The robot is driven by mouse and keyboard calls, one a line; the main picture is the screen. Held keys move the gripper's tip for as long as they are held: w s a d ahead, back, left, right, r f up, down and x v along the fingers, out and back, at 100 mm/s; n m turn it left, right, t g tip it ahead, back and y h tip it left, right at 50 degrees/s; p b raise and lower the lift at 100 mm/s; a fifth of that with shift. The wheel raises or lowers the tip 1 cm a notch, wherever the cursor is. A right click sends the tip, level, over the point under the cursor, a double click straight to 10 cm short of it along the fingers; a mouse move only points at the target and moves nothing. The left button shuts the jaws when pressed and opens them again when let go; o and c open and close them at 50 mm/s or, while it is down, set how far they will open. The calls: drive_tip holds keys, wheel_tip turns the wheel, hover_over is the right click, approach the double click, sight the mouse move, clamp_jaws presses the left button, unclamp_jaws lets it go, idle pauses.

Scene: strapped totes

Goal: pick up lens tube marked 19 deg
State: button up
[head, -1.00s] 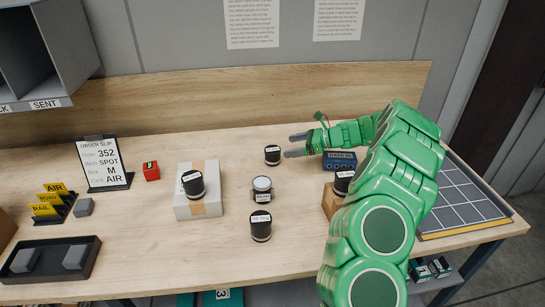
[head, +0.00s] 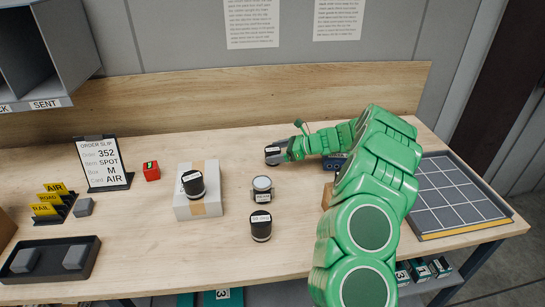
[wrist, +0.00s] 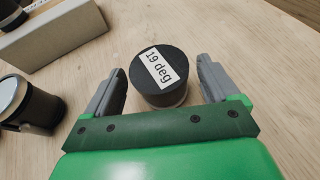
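The lens tube marked 19 deg (wrist: 158,78) stands upright on the table, a black cylinder with a white label on its top. It also shows in the head view (head: 272,155), partly covered by a finger. My gripper (wrist: 160,82) is open, with one grey finger on each side of the tube. Small gaps show between the fingers and the tube. In the head view my gripper (head: 277,152) reaches it from the right.
A lens tube on a white box (head: 205,206) stands to the left. A silver-topped tube (head: 262,188) and another black tube (head: 261,226) stand nearer the front. A blue box (head: 333,163) lies under my arm. A gridded tray (head: 455,195) is at the right.

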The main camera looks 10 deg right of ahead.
sight(277, 150)
drive_tip(key=c, duration=1.2)
drive_tip(key=shift+r, duration=0.6)
wheel_tip(277, 150, up, 2)
drive_tip(key=shift+s+r, duration=0.1)
drive_tip(key=shift+r, duration=0.05)
drive_tip(key=s+r, duration=0.9)
drive_tip(key=s, duration=0.4)
drive_tip(key=shift+s+r, duration=0.3)
drive_tip(key=shift+s, duration=0.1)
